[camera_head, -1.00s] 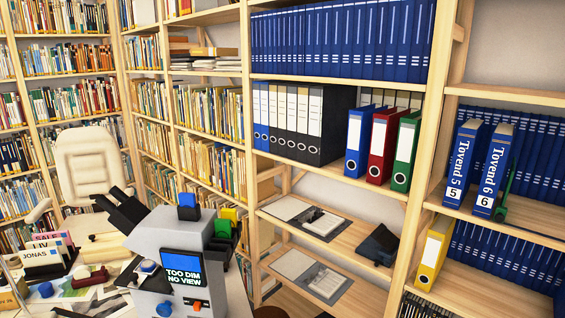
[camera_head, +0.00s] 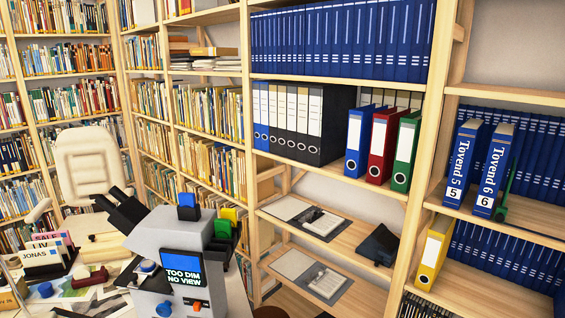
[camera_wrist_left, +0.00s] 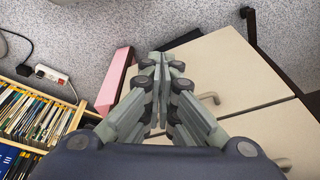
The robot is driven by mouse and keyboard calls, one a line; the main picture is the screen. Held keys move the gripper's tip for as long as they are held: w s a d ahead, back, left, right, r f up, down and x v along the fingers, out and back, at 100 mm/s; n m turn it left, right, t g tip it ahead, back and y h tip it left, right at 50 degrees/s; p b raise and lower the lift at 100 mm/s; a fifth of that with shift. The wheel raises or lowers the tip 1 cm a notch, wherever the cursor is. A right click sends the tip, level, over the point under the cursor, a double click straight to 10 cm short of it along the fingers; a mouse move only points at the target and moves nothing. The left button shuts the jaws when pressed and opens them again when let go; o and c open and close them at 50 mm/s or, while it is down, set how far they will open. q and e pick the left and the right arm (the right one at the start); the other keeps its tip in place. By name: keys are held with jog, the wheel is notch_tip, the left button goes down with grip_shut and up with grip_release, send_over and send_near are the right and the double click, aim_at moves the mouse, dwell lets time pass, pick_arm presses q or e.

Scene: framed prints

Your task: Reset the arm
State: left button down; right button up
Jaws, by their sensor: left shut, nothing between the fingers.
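My left gripper (camera_wrist_left: 157,90) shows in the left wrist view. Its fingers are shut together with nothing between them. It is above or in front of a beige cabinet (camera_wrist_left: 225,65) with handles, and it looks clear of it, though the exact gap is hard to tell. Neither arm shows in the head view, and my right gripper is not in view.
The head view shows bookshelves with blue binders (camera_head: 345,40) and a grey microscope (camera_head: 175,250) on a cluttered table. A cream chair (camera_head: 82,165) stands behind. The wrist view shows a low bookshelf (camera_wrist_left: 35,115), a power strip (camera_wrist_left: 52,75) and a pink object (camera_wrist_left: 115,80).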

pick_arm(q)
jog(key=s+a+f+g, duration=0.1)
jog(key=s+a+f, duration=0.2)
jog(key=s+f, duration=1.5)
jog(key=shift+f, duration=0.55)
